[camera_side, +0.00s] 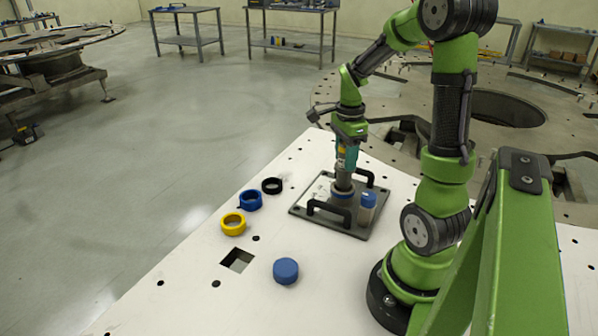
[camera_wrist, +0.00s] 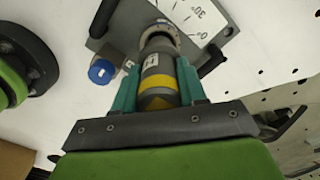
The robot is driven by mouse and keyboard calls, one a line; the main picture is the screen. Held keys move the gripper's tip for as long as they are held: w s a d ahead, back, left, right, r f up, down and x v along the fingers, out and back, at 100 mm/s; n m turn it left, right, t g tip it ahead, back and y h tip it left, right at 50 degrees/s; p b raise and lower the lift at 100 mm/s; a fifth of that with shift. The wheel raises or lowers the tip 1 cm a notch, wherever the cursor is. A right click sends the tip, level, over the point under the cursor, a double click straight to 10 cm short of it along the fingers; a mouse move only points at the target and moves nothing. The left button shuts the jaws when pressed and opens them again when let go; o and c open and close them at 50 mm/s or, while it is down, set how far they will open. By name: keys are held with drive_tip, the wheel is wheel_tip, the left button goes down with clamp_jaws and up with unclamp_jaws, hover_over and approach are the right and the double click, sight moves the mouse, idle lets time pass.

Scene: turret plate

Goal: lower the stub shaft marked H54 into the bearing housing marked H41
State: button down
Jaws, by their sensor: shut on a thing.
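My gripper (camera_side: 347,158) is above the plate in the side view, and its teal fingers (camera_wrist: 158,82) are shut on the grey stub shaft (camera_wrist: 160,60). The shaft has a yellow band and a white label too small to read. In the side view the shaft (camera_side: 343,178) stands about upright, its lower end at the bearing housing (camera_side: 342,198) on the dark plate. In the wrist view its far end meets the housing's pale ring (camera_wrist: 160,27). I cannot tell how deep it sits. No marking on the housing is readable.
The dark plate (camera_side: 303,211) has black handles and a white dial sheet. A blue-capped cylinder (camera_side: 367,205) stands close right of the housing. Black (camera_side: 271,186), blue (camera_side: 250,201) and yellow (camera_side: 233,224) rings and a blue disc (camera_side: 286,270) lie on the white table, near a square hole (camera_side: 237,260).

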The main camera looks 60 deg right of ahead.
sight(344, 172)
drive_tip(key=shift+f, duration=2.5)
drive_tip(key=shift+f, duration=0.1)
drive_tip(key=c, duration=0.5)
unclamp_jaws()
drive_tip(key=shift+c, duration=0.2)
wheel_tip(344, 172, up, 17)
drive_tip(key=shift+f, duration=0.1)
